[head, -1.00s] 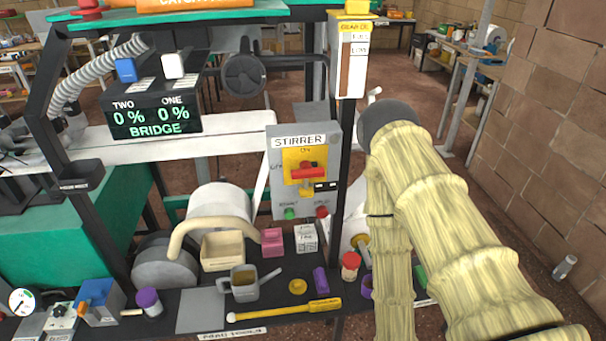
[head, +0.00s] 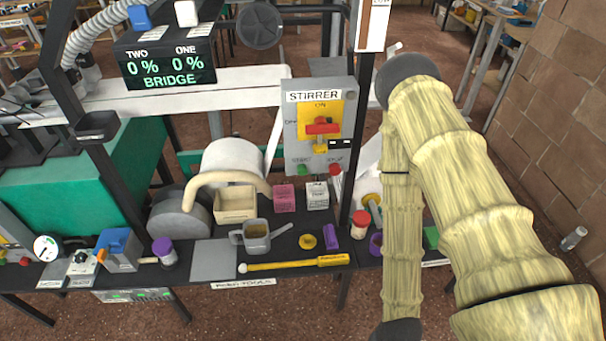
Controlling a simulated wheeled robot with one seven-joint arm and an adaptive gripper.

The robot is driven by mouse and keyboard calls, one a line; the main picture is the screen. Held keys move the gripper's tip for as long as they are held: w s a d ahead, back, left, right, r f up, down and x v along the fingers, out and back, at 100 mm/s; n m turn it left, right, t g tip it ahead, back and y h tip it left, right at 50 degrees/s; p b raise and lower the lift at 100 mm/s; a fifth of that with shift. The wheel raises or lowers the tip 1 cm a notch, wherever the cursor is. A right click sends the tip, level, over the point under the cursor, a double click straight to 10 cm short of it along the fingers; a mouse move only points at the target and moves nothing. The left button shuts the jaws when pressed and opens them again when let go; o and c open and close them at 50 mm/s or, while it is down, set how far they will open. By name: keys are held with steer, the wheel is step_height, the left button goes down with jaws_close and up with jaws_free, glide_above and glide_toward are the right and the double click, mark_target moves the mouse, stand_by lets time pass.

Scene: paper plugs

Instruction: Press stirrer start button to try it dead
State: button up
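The grey STIRRER box (head: 291,131) is mounted on the rack, right of the picture's middle. Its yellow plate (head: 333,109) carries a red switch handle (head: 323,128) lying crosswise below the word ON. A small yellow piece (head: 319,149) sits just under the handle. At the box's lower edge are a green button (head: 303,169) on the left and a red button (head: 335,169) on the right. Their labels are too small to read surely. My sleeved arm fills the right side, bends at the top and hangs down to the bottom edge. My gripper is not in view.
Below the box, a dark shelf (head: 285,279) holds a grey mug (head: 257,236), a cream tray (head: 235,217), pink and white blocks, and a yellow-handled tool (head: 293,263). A black post (head: 367,130) stands between the box and my arm. A brick wall (head: 555,110) is at right.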

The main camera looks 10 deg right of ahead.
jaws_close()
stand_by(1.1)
